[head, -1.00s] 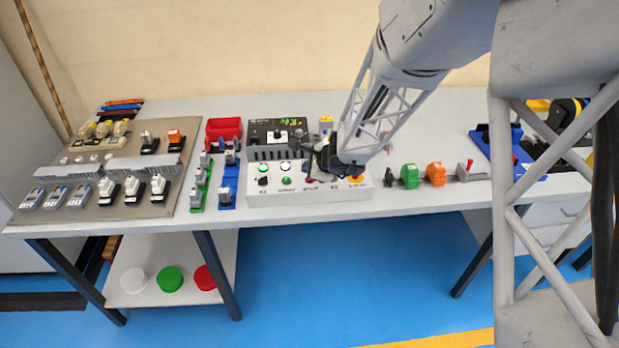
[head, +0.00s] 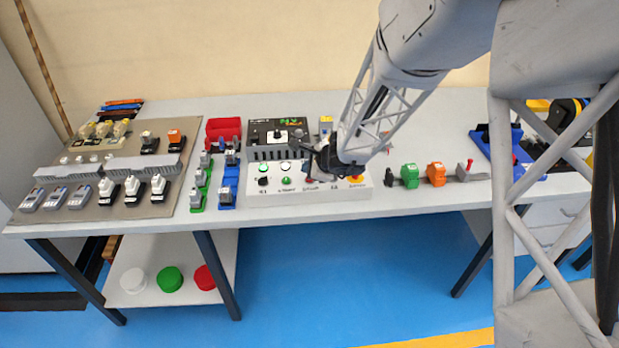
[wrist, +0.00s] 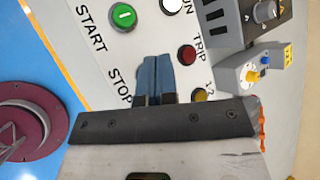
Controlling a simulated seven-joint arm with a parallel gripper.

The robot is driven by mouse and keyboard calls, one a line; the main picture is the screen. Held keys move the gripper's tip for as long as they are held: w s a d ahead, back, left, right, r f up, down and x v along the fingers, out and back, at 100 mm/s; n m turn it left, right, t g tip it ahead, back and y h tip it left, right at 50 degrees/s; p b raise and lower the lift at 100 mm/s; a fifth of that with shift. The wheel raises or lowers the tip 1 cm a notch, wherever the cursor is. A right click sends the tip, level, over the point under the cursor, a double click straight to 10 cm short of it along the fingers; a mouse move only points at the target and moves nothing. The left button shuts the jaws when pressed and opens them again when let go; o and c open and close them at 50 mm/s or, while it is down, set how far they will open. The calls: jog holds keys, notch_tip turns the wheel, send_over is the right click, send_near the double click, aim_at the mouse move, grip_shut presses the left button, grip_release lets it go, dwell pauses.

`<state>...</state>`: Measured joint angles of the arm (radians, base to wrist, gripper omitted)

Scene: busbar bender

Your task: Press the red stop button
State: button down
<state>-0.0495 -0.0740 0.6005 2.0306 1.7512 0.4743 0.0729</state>
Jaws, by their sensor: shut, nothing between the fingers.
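The control panel (head: 345,192) is a pale sloped box at the front middle of the table. The red stop button (head: 310,181) shows as a small red spot in the head view, just below and left of my gripper (head: 316,170). In the wrist view, my shut, empty gripper (wrist: 158,60) points down at the panel. Its blue-grey fingers lie right of the STOP label (wrist: 120,86); the button itself is hidden behind them. Whether the fingertips touch it I cannot tell. The green start button (wrist: 123,15) is in clear view.
A red TRIP lamp (wrist: 187,55) and a yellow lamp (wrist: 200,95) sit near the fingers. A dark box (head: 277,132) stands behind; green (head: 409,175) and orange (head: 435,174) blocks stand to the right.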

jog(key=shift+f, duration=0.8)
dwell(1.5)
jog(key=shift+r, duration=0.15)
dwell(0.3)
jog(key=shift+r, duration=0.7)
jog(key=shift+r, duration=0.15)
jog(key=shift+r, duration=2.35)
